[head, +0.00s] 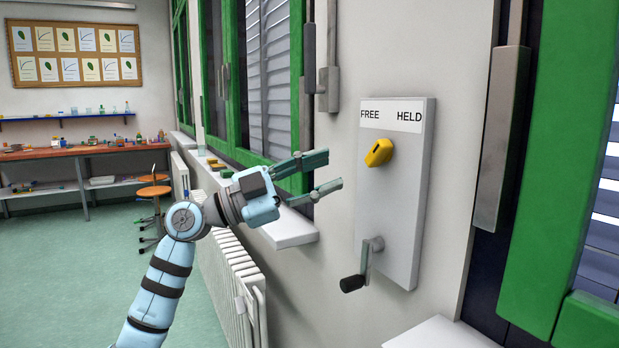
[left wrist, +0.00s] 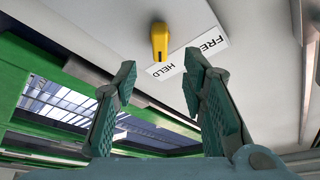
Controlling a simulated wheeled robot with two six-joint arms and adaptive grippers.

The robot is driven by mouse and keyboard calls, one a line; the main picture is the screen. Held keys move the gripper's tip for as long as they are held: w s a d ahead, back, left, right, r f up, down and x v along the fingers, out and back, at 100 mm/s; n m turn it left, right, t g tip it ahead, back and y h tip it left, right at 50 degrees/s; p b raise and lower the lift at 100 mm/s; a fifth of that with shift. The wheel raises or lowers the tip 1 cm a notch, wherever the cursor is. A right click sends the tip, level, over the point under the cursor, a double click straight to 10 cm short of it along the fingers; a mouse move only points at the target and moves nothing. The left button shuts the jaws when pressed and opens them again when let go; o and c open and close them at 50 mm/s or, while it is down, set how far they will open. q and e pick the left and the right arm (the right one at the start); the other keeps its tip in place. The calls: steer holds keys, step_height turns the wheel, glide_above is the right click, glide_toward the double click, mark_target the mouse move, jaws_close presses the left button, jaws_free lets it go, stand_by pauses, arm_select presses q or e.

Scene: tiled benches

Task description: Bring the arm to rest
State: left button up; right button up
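My left gripper (head: 333,170) is open and empty in the head view, held in the air to the left of a pale wall panel (head: 398,222). Its two green fingers stand apart, also in the left wrist view (left wrist: 160,72). The panel carries a yellow knob (head: 378,152) under a label strip reading FREE and HELD (head: 392,115). The fingers do not touch the knob. The knob also shows beyond the fingertips in the left wrist view (left wrist: 160,41). I cannot tell for sure which word the knob points at. My right gripper is in neither view.
A crank with a black handle (head: 352,283) sticks out low on the panel. A windowsill (head: 290,230) and a white radiator (head: 228,280) lie below and behind my left arm. A bench (head: 85,150) and stools (head: 154,192) stand far left. The green floor between is open.

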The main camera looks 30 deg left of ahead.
arm_select(q)
steer(key=v, duration=0.3)
steer(key=shift+s, duration=0.1)
